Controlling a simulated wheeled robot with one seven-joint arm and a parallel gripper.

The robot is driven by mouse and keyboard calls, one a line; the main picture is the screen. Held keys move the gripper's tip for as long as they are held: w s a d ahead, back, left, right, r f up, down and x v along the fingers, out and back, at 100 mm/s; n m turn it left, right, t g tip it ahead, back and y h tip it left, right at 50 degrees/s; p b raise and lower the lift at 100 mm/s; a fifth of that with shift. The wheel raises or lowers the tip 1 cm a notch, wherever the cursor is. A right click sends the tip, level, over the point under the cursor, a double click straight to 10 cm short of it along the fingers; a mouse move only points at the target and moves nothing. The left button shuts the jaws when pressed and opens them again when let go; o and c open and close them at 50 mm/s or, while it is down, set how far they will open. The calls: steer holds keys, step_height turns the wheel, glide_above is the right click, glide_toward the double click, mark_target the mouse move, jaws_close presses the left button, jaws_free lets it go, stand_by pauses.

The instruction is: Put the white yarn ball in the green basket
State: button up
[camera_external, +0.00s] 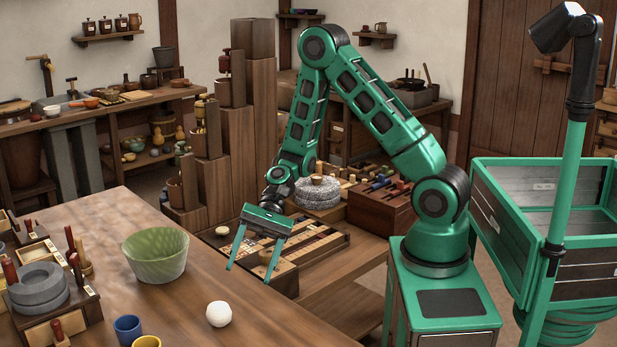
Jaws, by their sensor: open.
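The white yarn ball (219,314) sits on the brown wooden table, near its right side. The green basket (157,256), a round bowl shape with sloping walls, stands upright on the same table, behind and to the left of the ball. The inside that shows looks empty, but its floor is partly hidden. My gripper (249,275) hangs from my green arm with its fingers spread and pointing down. It is empty, and in the picture it is up and to the right of the ball and right of the basket.
A blue cup (128,330) and a yellow cup (147,342) stand left of the ball at the front. A wooden stand with grey stone rings (39,287) is at the far left. The table (95,215) is bare behind the basket. A tray of small pieces (318,240) lies beyond the table.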

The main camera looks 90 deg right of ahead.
steer(key=s+d+r+n+g+h, duration=0.1)
steer(key=s+d+r+n+h, duration=0.3)
steer(key=s+d, duration=0.4)
steer(key=s+d+r+n+g+h, duration=0.2)
steer(key=s+d+r+n+h, duration=0.3)
steer(key=s, duration=0.7)
steer(key=d+r+h, duration=0.1)
steer(key=d+r, duration=0.1)
steer(key=d, duration=0.1)
steer(key=shift+d+r+h, duration=0.3)
steer(key=shift+d, duration=0.1)
steer(key=shift+o, duration=0.2)
steer(key=s+d+r+n+h, duration=0.1)
steer(key=s+r, duration=0.3)
steer(key=s, duration=0.5)
steer(key=shift+d, duration=0.9)
